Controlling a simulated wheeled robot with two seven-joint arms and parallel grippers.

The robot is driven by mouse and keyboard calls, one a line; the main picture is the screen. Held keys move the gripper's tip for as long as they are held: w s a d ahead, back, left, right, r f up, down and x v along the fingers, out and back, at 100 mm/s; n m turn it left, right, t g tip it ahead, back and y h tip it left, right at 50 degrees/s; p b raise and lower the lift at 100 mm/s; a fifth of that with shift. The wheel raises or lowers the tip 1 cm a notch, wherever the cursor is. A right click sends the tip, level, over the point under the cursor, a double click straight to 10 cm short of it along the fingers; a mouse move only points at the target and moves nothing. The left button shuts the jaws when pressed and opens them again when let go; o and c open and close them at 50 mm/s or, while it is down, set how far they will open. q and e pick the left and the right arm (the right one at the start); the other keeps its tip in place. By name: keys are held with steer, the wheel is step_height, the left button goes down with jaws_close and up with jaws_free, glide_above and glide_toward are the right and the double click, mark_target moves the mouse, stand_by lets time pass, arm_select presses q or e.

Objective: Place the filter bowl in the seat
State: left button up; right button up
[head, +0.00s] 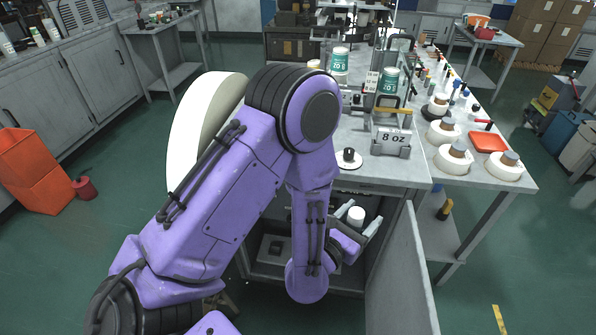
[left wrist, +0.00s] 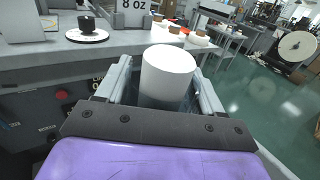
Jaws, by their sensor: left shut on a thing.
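A plain white cylinder, which I take to be the filter bowl (head: 356,216), is between the fingers of my left gripper (head: 358,219). In the left wrist view the bowl (left wrist: 167,72) stands up between the two grey fingers of the left gripper (left wrist: 165,85), which is shut on it. The gripper is in front of the open cabinet under the machine table, below the tabletop edge. I cannot make out the seat in either view; my left forearm hides part of the cabinet. My right gripper is not in view.
The cabinet door (head: 415,270) stands open to the right of the gripper. A black knob on a white disc (head: 348,158) is on the tabletop, near the "8 OZ" machine (head: 391,140). White rolls (head: 454,158) and an orange tray (head: 488,142) lie farther right.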

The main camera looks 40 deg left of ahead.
arm_select(q)
steer(key=w+a+f+n+g+y+b, duration=0.25)
steer(key=f+y+b, duration=0.25)
steer(key=f+b, duration=1.3)
steer(key=w+a+f+n+g+y+b, duration=0.2)
steer(key=w+a+f+n+y+b, duration=0.15)
steer(key=f+b, duration=1.5)
steer(key=w+a+f+n+g+y+b, duration=0.2)
steer(key=a+f+n+y+b, duration=0.25)
steer(key=f+b, duration=1.4)
arm_select(e)
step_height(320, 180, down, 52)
steer(key=p, duration=0.3)
arm_select(q)
steer(key=f+b+x, duration=0.2)
steer(key=b+x, duration=0.4)
steer(key=x, duration=1.2)
steer(key=shift+a+f+y, duration=0.15)
steer(key=shift+f+y, duration=0.2)
steer(key=shift+y, duration=0.05)
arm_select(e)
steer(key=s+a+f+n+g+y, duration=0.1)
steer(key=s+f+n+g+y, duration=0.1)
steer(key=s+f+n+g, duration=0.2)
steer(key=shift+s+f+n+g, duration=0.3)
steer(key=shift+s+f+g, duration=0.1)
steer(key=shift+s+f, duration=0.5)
